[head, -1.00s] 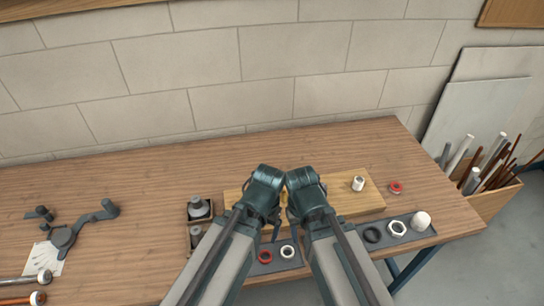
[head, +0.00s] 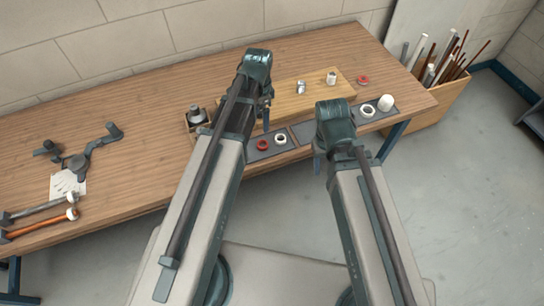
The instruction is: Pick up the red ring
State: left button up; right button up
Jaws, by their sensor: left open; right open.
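One red ring (head: 263,145) lies on the left dark tray (head: 254,156) at the table's front edge, left of a white ring. A second red ring (head: 362,79) lies on the bare table, right of the wooden board. My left gripper (head: 267,122) points down just behind the tray's red ring, in front of the board; it is open, its fingers partly hidden by my arm. My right gripper (head: 317,166) is open at the table's front edge, mostly hidden behind my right wrist. Neither gripper visibly holds anything.
The wooden board (head: 290,102) bears a metal fitting (head: 300,87) and a white fitting (head: 331,78). Tools lie at the left. The table's middle left is clear.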

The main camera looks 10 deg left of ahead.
pick_arm(q)
jog(key=b, duration=0.9)
send_over(262, 147)
jog(key=f, duration=0.9)
jog(key=shift+w+d, duration=0.1)
jog(key=shift+w, duration=0.2)
jog(key=shift+r, duration=0.15)
jog(key=f+b, duration=0.5)
jog(key=shift+s+f, duration=0.2)
jog(key=shift+s, duration=0.05)
jog(key=shift+r, duration=0.1)
grip_shut()
